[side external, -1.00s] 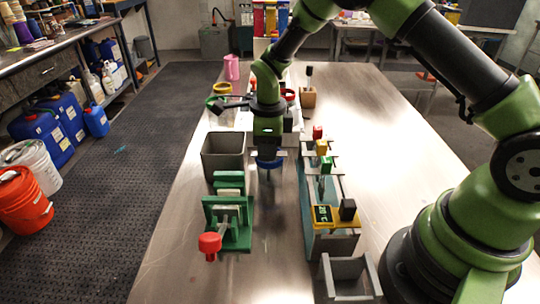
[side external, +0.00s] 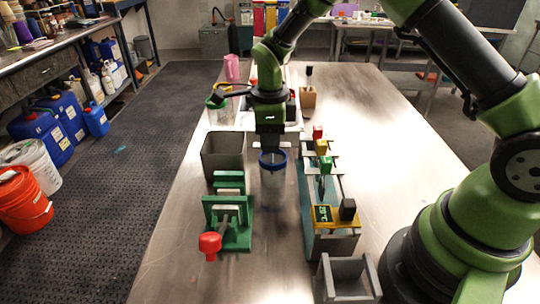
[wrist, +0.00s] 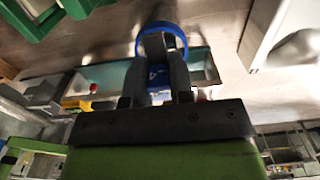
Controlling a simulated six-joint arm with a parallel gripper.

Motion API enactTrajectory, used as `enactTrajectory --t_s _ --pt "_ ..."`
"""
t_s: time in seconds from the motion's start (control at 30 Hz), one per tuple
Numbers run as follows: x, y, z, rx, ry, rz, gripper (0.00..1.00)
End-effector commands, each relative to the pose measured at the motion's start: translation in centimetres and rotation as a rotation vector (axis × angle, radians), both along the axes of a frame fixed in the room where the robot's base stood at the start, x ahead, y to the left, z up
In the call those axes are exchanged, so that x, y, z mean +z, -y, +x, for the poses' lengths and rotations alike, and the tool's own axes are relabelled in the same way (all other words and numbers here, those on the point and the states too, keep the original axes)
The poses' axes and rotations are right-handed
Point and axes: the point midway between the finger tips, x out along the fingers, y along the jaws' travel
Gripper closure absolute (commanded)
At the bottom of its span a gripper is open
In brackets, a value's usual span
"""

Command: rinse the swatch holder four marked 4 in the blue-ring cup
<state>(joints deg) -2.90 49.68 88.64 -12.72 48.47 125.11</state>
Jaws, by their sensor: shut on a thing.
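My gripper (side external: 269,147) is above the blue-ring cup (side external: 274,180), which stands upright on the table with a blue band at its rim. In the wrist view my gripper (wrist: 154,72) is shut on a blue block with a mark like a 4, the swatch holder four (wrist: 158,79). The cup's blue ring (wrist: 183,40) shows beyond the fingertips there. The holder's lower part is hidden by the fingers, so I cannot tell whether any of it is inside the cup.
A long teal trough (side external: 307,218) right of the cup carries holders with red (side external: 318,131), yellow (side external: 321,147) and green (side external: 326,165) tops. A green clamp (side external: 237,232) with a red knob and a grey bin (side external: 222,151) stand left.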

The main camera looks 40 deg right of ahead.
Motion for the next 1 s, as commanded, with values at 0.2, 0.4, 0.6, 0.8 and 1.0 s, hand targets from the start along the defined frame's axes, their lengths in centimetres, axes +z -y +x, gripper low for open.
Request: enactTrajectory --t_s 0.2,0.4,0.6,0.8,1.0 --pt "1.5 0.0 0.1 -0.002 0.004 0.001 1.00" --pt "2.7 0.0 0.1 0.000 0.005 0.001 1.00" --pt "3.2 0.0 0.0 -0.001 0.002 0.001 1.00" --pt "3.2 0.0 0.0 -0.001 0.003 0.001 1.00" --pt "3.2 0.0 0.1 -0.001 0.003 0.001 1.00"
